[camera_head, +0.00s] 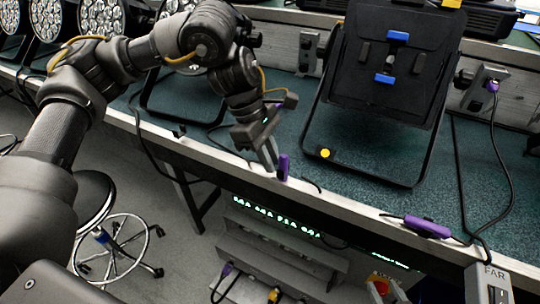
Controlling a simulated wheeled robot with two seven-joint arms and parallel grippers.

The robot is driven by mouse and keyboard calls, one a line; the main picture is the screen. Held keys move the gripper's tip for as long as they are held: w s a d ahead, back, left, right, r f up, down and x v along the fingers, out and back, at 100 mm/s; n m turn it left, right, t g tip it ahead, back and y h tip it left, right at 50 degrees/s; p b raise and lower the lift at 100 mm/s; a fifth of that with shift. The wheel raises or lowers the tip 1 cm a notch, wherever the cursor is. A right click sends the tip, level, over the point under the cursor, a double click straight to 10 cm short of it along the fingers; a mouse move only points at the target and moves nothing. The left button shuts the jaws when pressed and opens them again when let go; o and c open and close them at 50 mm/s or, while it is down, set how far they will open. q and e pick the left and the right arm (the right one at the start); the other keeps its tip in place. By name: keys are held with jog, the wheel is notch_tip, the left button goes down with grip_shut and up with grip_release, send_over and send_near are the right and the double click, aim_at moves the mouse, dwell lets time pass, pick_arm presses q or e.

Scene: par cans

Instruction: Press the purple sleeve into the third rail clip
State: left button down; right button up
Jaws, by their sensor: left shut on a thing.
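My left gripper (270,153) reaches down from the upper left to the front rail (345,193) of the bench. Its fingers are shut on an upright purple sleeve (283,167) at the rail. A dark cable end shows beside this sleeve. Whether the sleeve touches the rail or sits in a clip, I cannot tell. A second purple sleeve (427,227) lies along the rail at the right, with a black cable running from it. The rail clips are too small or hidden to count. My right gripper is not in view.
A black par can panel on a stand (385,65) stands on the green bench top. A purple connector (492,86) is plugged in at the right, its cable hanging to a box marked FAR (489,284). A stool (92,205) stands at the left. Lit displays show below the rail.

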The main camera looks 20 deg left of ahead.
jog(key=shift+r, duration=0.15)
pick_arm(q)
jog(key=shift+f+b, duration=0.3)
jog(key=shift+f, duration=0.4)
pick_arm(e)
jog(key=shift+f, duration=0.45)
pick_arm(q)
jog(key=shift+s+f, duration=0.15)
jog(key=shift+f, duration=0.3)
pick_arm(e)
jog(key=shift+f, duration=0.15)
dwell(0.4)
pick_arm(q)
jog(key=c, duration=1.3)
grip_release()
jog(key=shift+r, duration=0.2)
jog(key=shift+w+a+r, duration=0.1)
jog(key=shift+w+r, duration=0.15)
jog(key=shift+r, duration=0.15)
jog(key=shift+p+v, duration=1.15)
jog(key=shift+v, duration=3.7)
pick_arm(e)
jog(key=s+d+f+m+g+h, duration=0.1)
jog(key=s+d+f+g+h, duration=0.1)
jog(key=s+d+f+g, duration=0.2)
jog(key=shift+s+d+f+g+h, duration=0.3)
jog(key=shift+s+d+g+h, duration=0.15)
jog(key=shift+d, duration=0.1)
